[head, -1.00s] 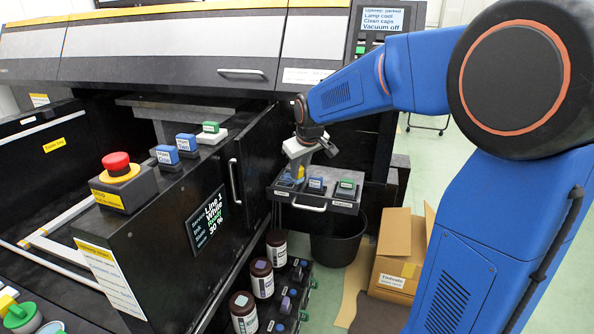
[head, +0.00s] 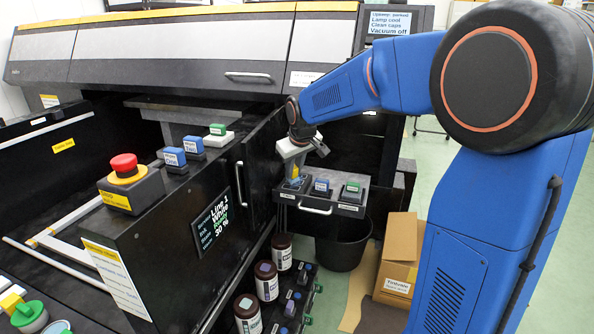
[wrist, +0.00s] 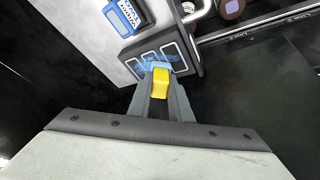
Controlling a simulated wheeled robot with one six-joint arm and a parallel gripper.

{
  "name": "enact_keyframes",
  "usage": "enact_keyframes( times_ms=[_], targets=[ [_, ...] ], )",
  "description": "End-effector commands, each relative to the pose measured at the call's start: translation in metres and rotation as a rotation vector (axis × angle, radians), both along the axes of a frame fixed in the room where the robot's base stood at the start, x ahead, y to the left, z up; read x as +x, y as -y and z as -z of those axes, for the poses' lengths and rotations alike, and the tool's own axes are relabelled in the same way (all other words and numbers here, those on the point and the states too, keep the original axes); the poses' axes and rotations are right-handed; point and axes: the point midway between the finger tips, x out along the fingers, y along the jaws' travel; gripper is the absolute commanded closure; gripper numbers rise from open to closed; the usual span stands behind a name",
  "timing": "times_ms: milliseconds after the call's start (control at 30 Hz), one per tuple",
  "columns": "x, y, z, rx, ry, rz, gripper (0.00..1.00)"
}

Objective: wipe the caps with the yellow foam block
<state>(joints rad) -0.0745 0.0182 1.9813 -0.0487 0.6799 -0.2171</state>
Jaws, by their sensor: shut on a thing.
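My gripper (head: 294,178) points down over the left part of a dark pull-out tray (head: 318,209). In the wrist view my gripper's fingers (wrist: 160,92) are shut on the yellow foam block (wrist: 160,80). On the tray, a blue-and-white block (head: 321,186) stands to the right of my gripper. A dark block with a green top (head: 352,188) stands farther right. I cannot tell which parts are the caps.
Brown-and-white bottles (head: 267,281) stand below left. A red stop button (head: 124,164) sits on the machine's dark housing. The machine's handled panel (head: 240,190) is close left of my gripper.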

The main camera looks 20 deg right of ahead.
Motion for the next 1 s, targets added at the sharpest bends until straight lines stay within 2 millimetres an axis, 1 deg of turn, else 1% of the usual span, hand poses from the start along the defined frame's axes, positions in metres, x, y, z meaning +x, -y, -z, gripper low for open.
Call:
enact_keyframes(
  times_ms=[300,433,567,833,1000],
  targets=[
    [0.014,-0.019,0.001,-0.001,0.000,-0.002,1.00],
    [0.017,-0.024,0.001,0.000,0.000,-0.001,1.00],
    [0.019,-0.023,0.001,0.000,-0.001,0.000,1.00],
    [0.030,-0.015,0.002,-0.001,-0.001,0.001,1.00],
    [0.027,-0.011,0.002,-0.001,-0.002,0.001,1.00]
  ],
)
